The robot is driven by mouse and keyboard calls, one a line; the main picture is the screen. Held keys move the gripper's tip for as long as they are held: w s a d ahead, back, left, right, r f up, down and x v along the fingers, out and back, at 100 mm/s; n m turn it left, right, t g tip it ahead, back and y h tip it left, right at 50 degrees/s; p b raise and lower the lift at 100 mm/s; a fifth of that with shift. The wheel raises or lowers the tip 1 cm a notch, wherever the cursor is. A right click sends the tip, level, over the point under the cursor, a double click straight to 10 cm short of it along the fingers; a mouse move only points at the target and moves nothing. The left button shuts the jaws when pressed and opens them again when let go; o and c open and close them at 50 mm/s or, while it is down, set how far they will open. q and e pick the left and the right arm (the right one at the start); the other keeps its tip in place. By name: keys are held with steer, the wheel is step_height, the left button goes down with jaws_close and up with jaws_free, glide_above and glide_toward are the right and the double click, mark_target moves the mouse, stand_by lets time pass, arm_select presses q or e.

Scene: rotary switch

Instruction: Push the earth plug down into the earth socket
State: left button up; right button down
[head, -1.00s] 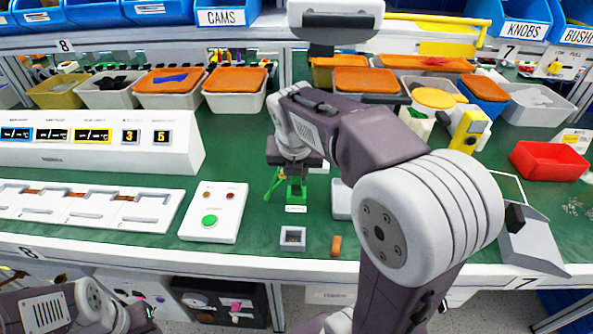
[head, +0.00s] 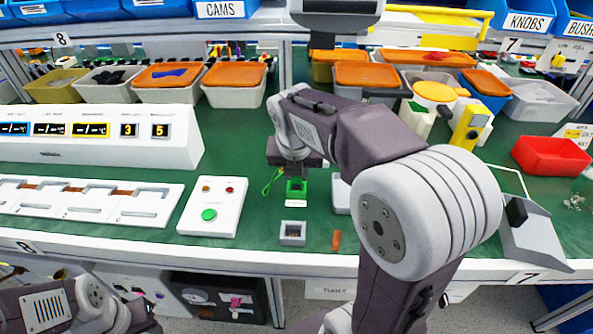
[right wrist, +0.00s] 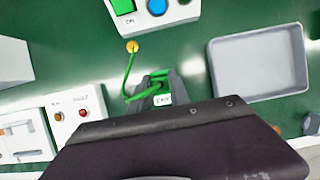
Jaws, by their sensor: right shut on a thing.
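My right gripper (head: 295,172) points down over the green earth socket (head: 296,188), which has a white label in front of it. In the right wrist view my right gripper (right wrist: 157,88) is shut on the earth plug (right wrist: 158,77), a small green piece. A green cable (right wrist: 127,75) runs from a yellow round point on the bench to the plug. The fingers hide most of the plug and the socket, so I cannot tell how deep the plug sits. My left arm shows at the lower left of the head view, but its gripper does not show.
A white box with a green button (head: 209,206) stands left of the socket. A small grey square holder (head: 292,233) and an orange-brown piece (head: 336,240) lie in front. A grey tray (right wrist: 258,68) is to the right. A red bin (head: 551,156) sits far right.

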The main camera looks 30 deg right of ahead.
steer(key=shift+f+b, duration=0.35)
steer(key=shift+f, duration=0.45)
steer(key=c, duration=1.1)
jaws_free()
steer(key=shift+r, duration=0.1)
steer(key=shift+c, duration=0.2)
steer(key=p+v, duration=0.4)
steer(key=v, duration=0.5)
